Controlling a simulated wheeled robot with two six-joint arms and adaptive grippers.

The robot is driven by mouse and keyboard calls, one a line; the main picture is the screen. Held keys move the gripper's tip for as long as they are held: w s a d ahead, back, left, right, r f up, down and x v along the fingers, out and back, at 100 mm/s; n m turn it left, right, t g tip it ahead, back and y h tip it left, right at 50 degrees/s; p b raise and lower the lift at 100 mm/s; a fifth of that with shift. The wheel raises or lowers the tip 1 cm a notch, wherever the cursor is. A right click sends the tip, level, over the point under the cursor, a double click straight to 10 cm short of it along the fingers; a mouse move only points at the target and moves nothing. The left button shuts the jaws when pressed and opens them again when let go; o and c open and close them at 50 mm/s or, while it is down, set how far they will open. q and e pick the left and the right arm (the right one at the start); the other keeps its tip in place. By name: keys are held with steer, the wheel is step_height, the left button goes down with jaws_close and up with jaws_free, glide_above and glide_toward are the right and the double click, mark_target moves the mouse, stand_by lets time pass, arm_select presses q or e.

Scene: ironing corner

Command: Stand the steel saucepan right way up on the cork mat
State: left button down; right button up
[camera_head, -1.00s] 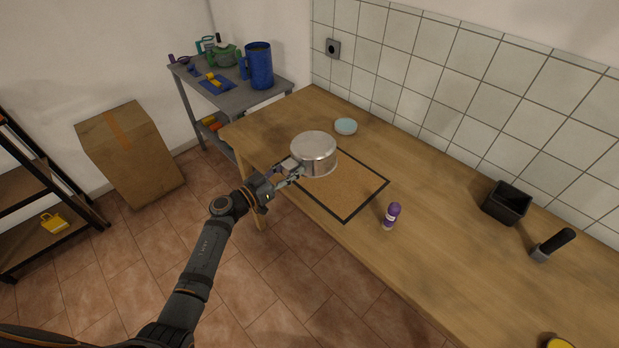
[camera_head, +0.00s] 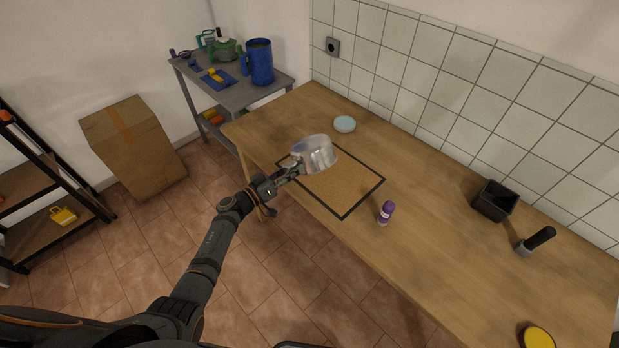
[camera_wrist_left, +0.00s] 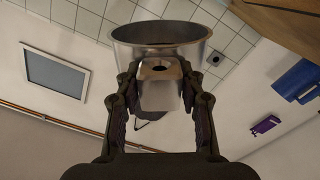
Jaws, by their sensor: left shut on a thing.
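The steel saucepan (camera_head: 315,155) is in the air over the back left part of the cork mat (camera_head: 345,190), a tan mat with a black border. My left gripper (camera_head: 291,170) is shut on its handle. The pan is tilted on its side; the head view does not show clearly which way its mouth faces. In the left wrist view the pan (camera_wrist_left: 160,40) shows its open rim and some of its inside, with the handle (camera_wrist_left: 160,88) between the two fingers. My right gripper is not in view.
A purple-capped bottle (camera_head: 386,213) stands just right of the mat. A pale blue dish (camera_head: 344,124) lies behind it. A black box (camera_head: 495,200), a black-handled tool (camera_head: 536,241) and a yellow round thing (camera_head: 538,338) are further right. The mat's surface is bare.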

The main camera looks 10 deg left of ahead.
arm_select(q)
steer(key=shift+r+n+p, duration=0.35)
steer(key=shift+n+p, duration=0.35)
steer(key=shift+p, duration=0.4)
steer(key=shift+n+p, duration=0.75)
steer(key=shift+n, duration=0.05)
steer(key=shift+n+p, duration=0.65)
steer(key=shift+n, duration=0.15)
steer(key=shift+f+n, duration=0.1)
steer(key=shift+n, duration=0.3)
steer(key=shift+f, duration=0.15)
